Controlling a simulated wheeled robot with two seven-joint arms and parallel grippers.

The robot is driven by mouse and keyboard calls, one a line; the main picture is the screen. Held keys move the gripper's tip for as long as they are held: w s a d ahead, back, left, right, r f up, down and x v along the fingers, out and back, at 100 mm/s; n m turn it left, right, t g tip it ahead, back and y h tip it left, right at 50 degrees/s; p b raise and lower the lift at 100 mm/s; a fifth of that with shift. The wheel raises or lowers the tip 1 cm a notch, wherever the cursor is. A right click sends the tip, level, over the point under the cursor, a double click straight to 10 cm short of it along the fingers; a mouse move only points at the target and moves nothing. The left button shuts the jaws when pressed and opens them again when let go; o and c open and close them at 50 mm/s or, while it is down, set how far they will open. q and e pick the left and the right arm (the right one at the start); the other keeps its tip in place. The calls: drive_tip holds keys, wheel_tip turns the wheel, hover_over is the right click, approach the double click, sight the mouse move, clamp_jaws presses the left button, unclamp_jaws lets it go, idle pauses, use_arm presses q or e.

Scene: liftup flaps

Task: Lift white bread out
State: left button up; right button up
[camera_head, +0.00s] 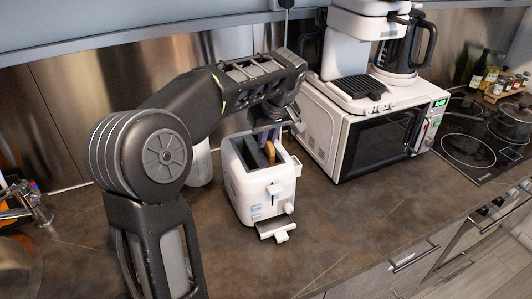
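A white toaster (258,187) stands on the dark brown counter, with its lever and a pulled-out crumb tray (276,228) facing the front. The edge of a brown-crusted bread slice (269,151) shows in its right slot. My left arm comes in from the left and bends over the toaster. My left gripper (268,126) points down at the back of the slots, close to the bread. Its fingers are small and partly hidden by my wrist, so I cannot tell whether it grips anything. My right gripper is not in view.
A white microwave (372,139) with a coffee machine (358,85) on top stands close to the toaster's right. A white cylindrical container (200,163) is behind my arm. A sink (18,262) is at far left, a cooktop (469,149) at right. The front counter is clear.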

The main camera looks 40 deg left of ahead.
use_arm(q)
clamp_jaws()
wheel_tip(320, 180, up, 8)
drive_tip(key=shift+f, duration=0.15)
drive_tip(key=shift+r+p, duration=0.55)
drive_tip(key=shift+r, duration=0.6)
